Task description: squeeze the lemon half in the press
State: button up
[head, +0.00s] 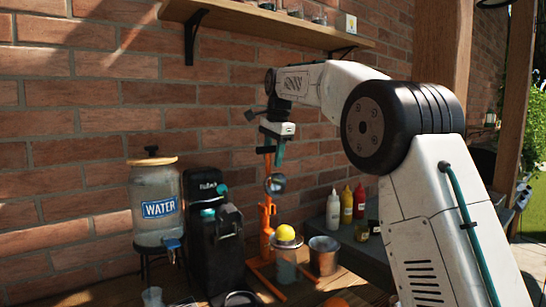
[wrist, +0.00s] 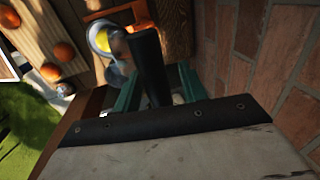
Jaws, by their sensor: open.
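The orange press (head: 267,232) stands on the wooden table by the brick wall, its lever raised. A round metal press part (head: 275,185) hangs on the lever. The yellow lemon half (head: 286,233) sits low in front of the press, above a clear glass (head: 286,265). The lemon half also shows in the wrist view (wrist: 103,39), partly covered by a grey metal ring. My gripper (head: 273,160) is high over the press, at the lever's top. In the wrist view the dark lever handle (wrist: 149,62) runs between my open teal fingers; contact cannot be told.
A metal cup (head: 323,255) stands right of the glass. A black coffee machine (head: 213,240) and a water dispenser (head: 155,205) stand left. Sauce bottles (head: 346,203) are at the right. A wooden shelf (head: 270,22) is above. Oranges (wrist: 63,50) show in the wrist view.

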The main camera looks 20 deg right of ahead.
jog(key=shift+f, duration=0.2)
grip_shut()
jog(key=shift+s, duration=0.1)
